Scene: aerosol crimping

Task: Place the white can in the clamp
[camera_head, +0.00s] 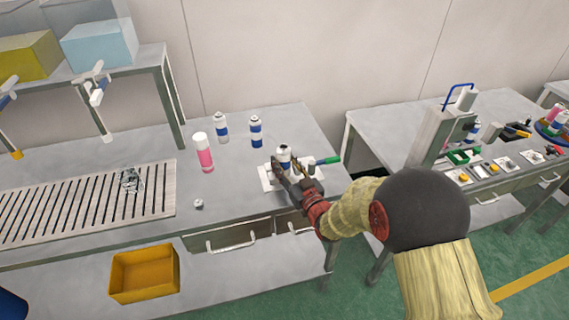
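A white can (284,153) with a dark top stands upright at the clamp (266,177), a pale base plate with a green-handled lever (328,160) on its right. My gripper (290,169) reaches in from the front right, and its dark fingers are at the can's lower part. They hide that part and much of the clamp. I cannot tell whether the fingers grip the can, or whether it is seated in the clamp.
Two white cans with blue bands (221,128) (256,132) and a pink can with a white cap (203,152) stand behind and left. A small metal piece (199,204) lies near the front edge. A slatted grate (90,203) covers the left. A press (446,128) stands on the right table.

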